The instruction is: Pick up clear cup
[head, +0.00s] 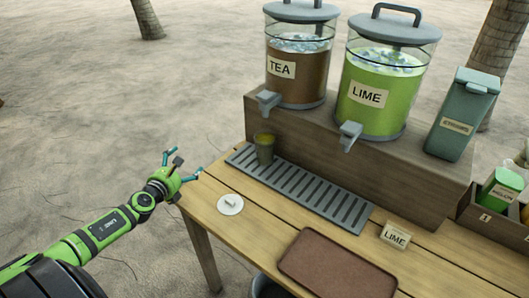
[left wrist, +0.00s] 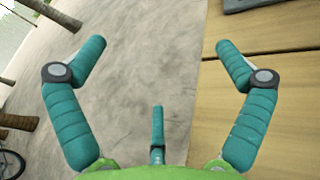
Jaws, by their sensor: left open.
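The clear cup (head: 264,149) stands upright on the left end of the slotted drip tray (head: 300,188), below the tap of the TEA dispenser. It looks see-through with a yellowish rim. My left gripper (head: 183,163) is open and empty at the table's left edge, left of the cup and apart from it. In the left wrist view the open fingers of my left gripper (left wrist: 159,50) have only sand and table planks between and behind them. The cup does not show there. My right gripper is not in view.
The TEA dispenser (head: 297,75) and LIME dispenser (head: 384,95) stand on a wooden riser behind the drip tray. A white disc (head: 230,204) lies near the left edge. A LIME card (head: 396,236) and brown tray (head: 338,266) are at the front. A teal container (head: 461,120) stands right.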

